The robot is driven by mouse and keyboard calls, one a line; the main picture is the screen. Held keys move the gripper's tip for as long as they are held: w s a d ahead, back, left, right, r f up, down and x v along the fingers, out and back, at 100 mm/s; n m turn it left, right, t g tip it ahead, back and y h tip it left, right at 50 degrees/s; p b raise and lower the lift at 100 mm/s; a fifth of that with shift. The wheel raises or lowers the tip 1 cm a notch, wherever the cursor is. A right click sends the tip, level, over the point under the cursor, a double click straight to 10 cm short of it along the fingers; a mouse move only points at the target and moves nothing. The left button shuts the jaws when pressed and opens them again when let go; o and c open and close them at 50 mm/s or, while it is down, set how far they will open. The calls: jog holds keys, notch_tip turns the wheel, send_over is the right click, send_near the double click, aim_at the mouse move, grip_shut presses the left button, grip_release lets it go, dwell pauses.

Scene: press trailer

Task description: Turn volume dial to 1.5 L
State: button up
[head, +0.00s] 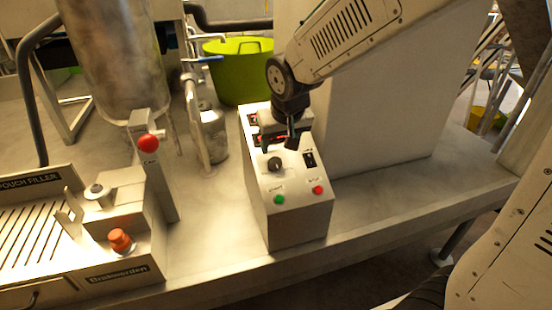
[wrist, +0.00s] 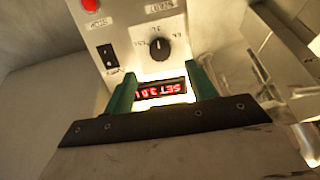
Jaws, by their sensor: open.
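The volume dial (head: 274,164) is a round black knob on the sloped top of a grey-white control box (head: 290,222). The wrist view shows the dial (wrist: 160,49) upside down, with small labels around it that I cannot read surely. My gripper (head: 278,144) is open and empty over the back of the box, just behind the dial. Its green fingers (wrist: 163,92) flank the display in the wrist view and do not touch the dial.
A green button (head: 279,199), a red button (head: 318,189) and a black switch (head: 310,159) share the panel. A metal canister (head: 211,135) stands left of the box, a green tub (head: 238,72) behind.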

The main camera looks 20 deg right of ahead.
aim_at(275, 161)
jog(key=x, duration=0.7)
jog(key=shift+w+f, duration=0.25)
jog(key=shift+f, duration=0.1)
jog(key=c, duration=1)
